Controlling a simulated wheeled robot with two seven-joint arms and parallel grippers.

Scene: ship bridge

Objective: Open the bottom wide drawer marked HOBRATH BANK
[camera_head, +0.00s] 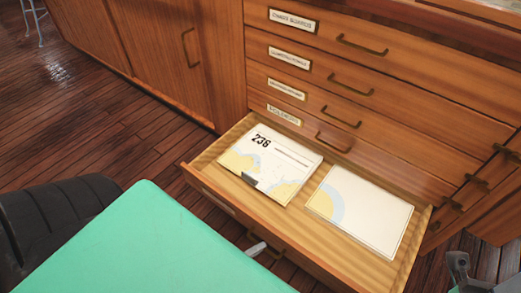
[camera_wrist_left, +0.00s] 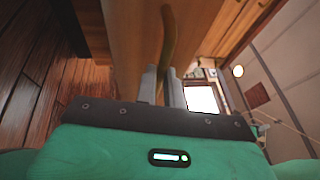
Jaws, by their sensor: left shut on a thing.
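The bottom wide drawer (camera_head: 330,262) stands pulled well out of the wooden chest; its front label is too dark and steep to read. Its brass handle (camera_head: 282,256) is on the front face, partly hidden, and it also shows in the left wrist view (camera_wrist_left: 169,35). My left gripper (camera_head: 257,248) is shut on this handle; its two grey fingers (camera_wrist_left: 161,85) stand on either side of the bar in the left wrist view. Part of my right gripper (camera_head: 458,266) shows at the lower right edge, apart from the drawer; its jaws cannot be made out.
Two charts, one marked 236 (camera_head: 270,163) and one plain blue-and-cream (camera_head: 360,210), lie in the open drawer. Several closed labelled drawers (camera_head: 390,75) are above it. A cabinet door (camera_head: 165,50) is at the left. Bare plank floor (camera_head: 70,110) lies left of the drawer.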

